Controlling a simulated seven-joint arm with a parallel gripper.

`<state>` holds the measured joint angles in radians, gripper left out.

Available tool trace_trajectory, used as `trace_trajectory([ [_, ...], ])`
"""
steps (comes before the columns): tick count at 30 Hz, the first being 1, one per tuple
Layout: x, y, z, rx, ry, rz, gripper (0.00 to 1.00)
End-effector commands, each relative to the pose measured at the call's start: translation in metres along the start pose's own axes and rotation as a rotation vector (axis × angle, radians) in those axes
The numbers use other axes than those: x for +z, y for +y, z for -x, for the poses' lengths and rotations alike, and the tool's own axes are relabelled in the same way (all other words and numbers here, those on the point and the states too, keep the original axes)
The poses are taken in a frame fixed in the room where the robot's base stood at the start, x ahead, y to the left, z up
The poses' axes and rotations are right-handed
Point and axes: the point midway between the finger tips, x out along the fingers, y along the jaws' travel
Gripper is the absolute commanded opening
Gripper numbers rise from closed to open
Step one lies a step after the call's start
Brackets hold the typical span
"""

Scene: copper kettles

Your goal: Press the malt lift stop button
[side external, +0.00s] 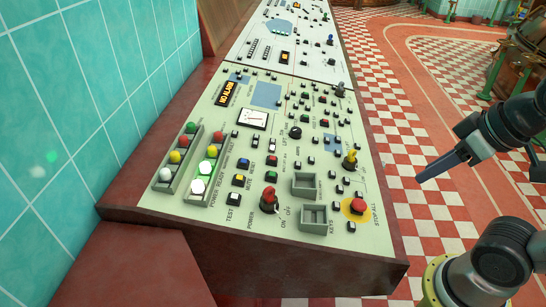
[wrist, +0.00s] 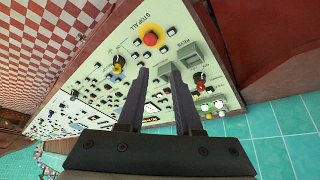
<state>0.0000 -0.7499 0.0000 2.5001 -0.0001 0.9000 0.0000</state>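The sloping cream control panel (side external: 285,225) carries many small buttons. Square red buttons sit left of its middle (side external: 271,160) and further up on the right (side external: 324,123); green buttons (side external: 270,176) (side external: 304,118) are near them. The small labels are unreadable, so I cannot tell which is the malt lift stop button. My gripper (side external: 418,178) is in the air right of the panel, apart from it. In the wrist view my gripper (wrist: 159,72) has its two dark fingers apart with nothing held; they hide part of the panel.
A red STOP ALL mushroom button (side external: 358,205) on a yellow disc stands near the front right corner. A red knob (side external: 269,199), a yellow-topped lever (side external: 350,159) and grey trays (side external: 306,184) stick up. A teal tiled wall (side external: 60,130) borders the left. Open checkered floor (side external: 425,120) lies right.

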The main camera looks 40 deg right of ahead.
Motion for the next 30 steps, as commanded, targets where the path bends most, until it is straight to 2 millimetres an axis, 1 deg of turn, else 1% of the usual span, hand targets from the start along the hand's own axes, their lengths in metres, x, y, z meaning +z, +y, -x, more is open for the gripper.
trace_trajectory([
  [1, 0.0, 0.0, 0.0, 0.0, 0.0, 0.0, 0.23],
  [3, 0.0, 0.0, 0.0, 0.0, 0.0, 0.0, 0.1],
  [5, 0.0, 0.0, 0.0, 0.0, 0.0, 0.0, 0.0],
  [30, 0.0, 0.0, 0.0, 0.0, 0.0, 0.0, 0.0],
])
